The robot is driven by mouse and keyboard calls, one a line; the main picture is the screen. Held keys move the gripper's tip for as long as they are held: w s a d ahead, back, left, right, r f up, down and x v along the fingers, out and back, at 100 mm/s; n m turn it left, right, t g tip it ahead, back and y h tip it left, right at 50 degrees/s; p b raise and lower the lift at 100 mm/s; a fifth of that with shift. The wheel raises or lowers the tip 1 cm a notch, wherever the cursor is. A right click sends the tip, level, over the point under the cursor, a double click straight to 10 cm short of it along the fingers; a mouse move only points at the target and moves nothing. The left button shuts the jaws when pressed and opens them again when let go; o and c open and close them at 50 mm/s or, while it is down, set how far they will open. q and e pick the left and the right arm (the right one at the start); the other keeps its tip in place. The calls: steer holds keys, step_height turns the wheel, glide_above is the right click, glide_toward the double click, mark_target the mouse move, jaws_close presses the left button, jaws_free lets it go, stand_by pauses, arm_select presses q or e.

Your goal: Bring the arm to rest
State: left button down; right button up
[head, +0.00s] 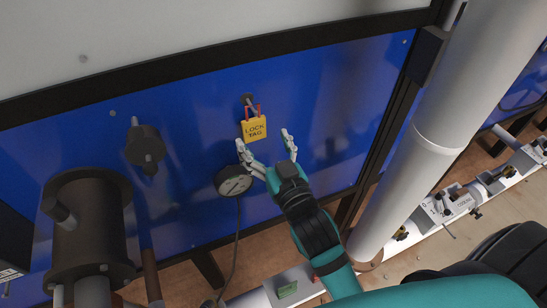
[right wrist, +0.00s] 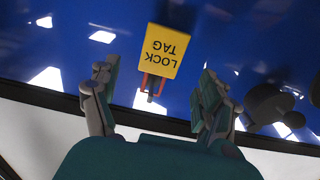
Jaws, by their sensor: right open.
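My right gripper (head: 265,142) is open and empty, with its two fingers apart just below a yellow lock tag (head: 254,129). The tag hangs by its red shackle from a dark stub on the blue panel (head: 330,100). In the right wrist view the tag (right wrist: 163,52) appears upside down, ahead of and between the open fingers of the right gripper (right wrist: 154,82). A gap shows between the tag and each finger there. My left gripper is in neither view.
A round dial gauge (head: 233,181) with a hanging cable sits close beside the right gripper's left finger. A dark valve (head: 146,148) and a dark cylinder (head: 90,235) stand at left. A thick grey pipe (head: 440,130) rises at right.

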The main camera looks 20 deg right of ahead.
steer(key=s, duration=0.6)
steer(key=s+d+f+n+g, duration=0.1)
steer(key=s+d+f+g, duration=0.2)
steer(key=s+f+g, duration=0.55)
steer(key=s+d+f+g, duration=0.2)
steer(key=s+f+g, duration=0.4)
steer(key=f, duration=0.5)
step_height(320, 180, down, 33)
steer(key=s+g+b, duration=0.1)
steer(key=s+b, duration=0.2)
steer(key=b, duration=0.3)
steer(key=s+d+f+n+g+b, duration=0.1)
steer(key=s+d+f+b, duration=0.2)
steer(key=s+f, duration=1.2)
step_height(320, 180, down, 4)
steer(key=shift+s+d+r+h, duration=0.15)
steer(key=shift+s+d+h, duration=0.05)
steer(key=shift+s+h, duration=0.15)
steer(key=shift+g, duration=0.25)
